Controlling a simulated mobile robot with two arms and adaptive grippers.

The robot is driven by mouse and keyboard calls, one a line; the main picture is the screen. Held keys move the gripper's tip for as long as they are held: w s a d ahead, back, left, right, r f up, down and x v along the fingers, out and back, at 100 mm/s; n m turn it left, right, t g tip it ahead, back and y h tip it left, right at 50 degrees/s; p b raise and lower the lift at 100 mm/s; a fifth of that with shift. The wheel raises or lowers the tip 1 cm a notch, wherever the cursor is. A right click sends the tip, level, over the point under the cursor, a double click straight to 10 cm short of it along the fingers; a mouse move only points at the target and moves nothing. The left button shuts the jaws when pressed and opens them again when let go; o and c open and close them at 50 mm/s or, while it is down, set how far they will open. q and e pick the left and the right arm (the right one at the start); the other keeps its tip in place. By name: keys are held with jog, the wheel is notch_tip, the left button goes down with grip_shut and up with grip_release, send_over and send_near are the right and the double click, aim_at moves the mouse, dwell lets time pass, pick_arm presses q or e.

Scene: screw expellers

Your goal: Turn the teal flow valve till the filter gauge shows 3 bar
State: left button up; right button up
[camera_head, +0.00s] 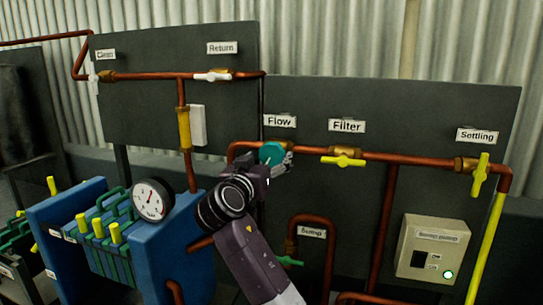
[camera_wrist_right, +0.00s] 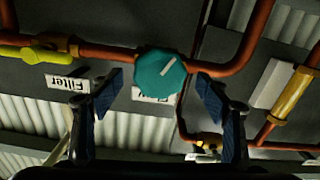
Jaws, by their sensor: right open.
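The teal flow valve (camera_head: 271,152) is a round knob on the copper pipe below the "Flow" label. In the right wrist view the knob (camera_wrist_right: 160,75) faces me, with a white mark slanting to the upper right. My right gripper (camera_head: 279,165) is at the knob, partly covering it in the head view. In the wrist view the gripper (camera_wrist_right: 160,84) is open, with one finger on each side of the knob and gaps visible. The round white filter gauge (camera_head: 152,199) stands on the blue filter press; its needle points up and slightly right, figures too small to read. My left gripper is not in view.
A yellow valve (camera_head: 343,161) sits right of the knob under the "Filter" label (camera_head: 347,126). Another yellow valve (camera_head: 480,175) is at far right. A control box (camera_head: 433,249) has a lit green light.

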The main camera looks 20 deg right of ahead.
jog(key=v, duration=0.8)
jog(key=shift+a, duration=0.1)
